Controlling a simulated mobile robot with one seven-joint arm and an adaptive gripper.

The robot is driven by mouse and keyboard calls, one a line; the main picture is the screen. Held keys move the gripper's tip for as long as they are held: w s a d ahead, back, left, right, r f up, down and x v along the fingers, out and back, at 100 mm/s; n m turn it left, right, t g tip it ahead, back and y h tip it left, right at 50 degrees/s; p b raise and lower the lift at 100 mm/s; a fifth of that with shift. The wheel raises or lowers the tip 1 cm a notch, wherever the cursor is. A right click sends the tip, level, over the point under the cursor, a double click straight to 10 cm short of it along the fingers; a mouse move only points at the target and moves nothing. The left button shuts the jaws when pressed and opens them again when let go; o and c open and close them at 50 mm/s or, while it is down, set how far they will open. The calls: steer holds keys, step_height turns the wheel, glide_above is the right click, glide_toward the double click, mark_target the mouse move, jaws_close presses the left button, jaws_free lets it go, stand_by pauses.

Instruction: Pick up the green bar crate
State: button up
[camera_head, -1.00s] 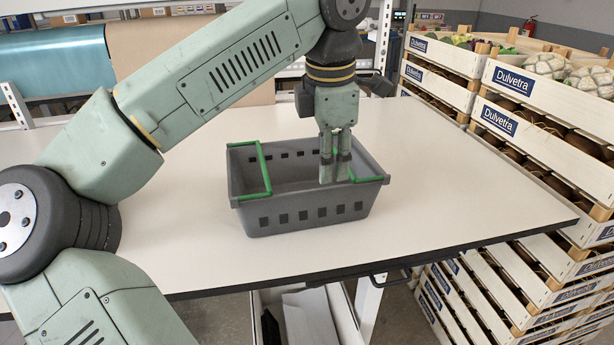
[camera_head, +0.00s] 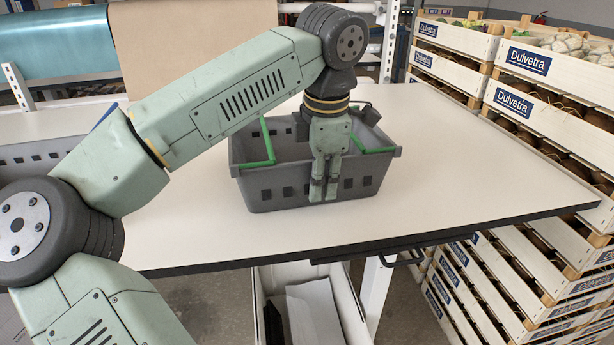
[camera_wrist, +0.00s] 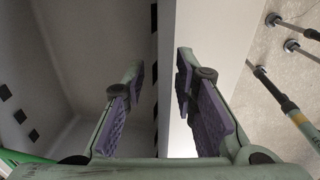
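The green bar crate (camera_head: 285,193) is a grey plastic basket with slotted walls and two green bars, standing upright on the table (camera_head: 440,185). My gripper (camera_head: 324,192) points down at the crate's front wall, right of its middle. In the wrist view my gripper (camera_wrist: 160,98) has its two purple-padded fingers spread. The crate's wall rim (camera_wrist: 163,60) runs between them, with the crate's interior on the left and tabletop and floor on the right. A gap shows beside the right finger. My wrist hides part of the crate's back wall.
Another grey crate (camera_head: 38,160) stands at the left, partly behind my arm. Stacked wooden Dulvetra crates (camera_head: 515,103) stand along the table's right side. A paper roll (camera_head: 190,50) is behind. The table is clear right of the green bar crate.

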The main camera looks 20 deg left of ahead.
steer(key=shift+r, duration=0.1)
jaws_close()
stand_by(0.8)
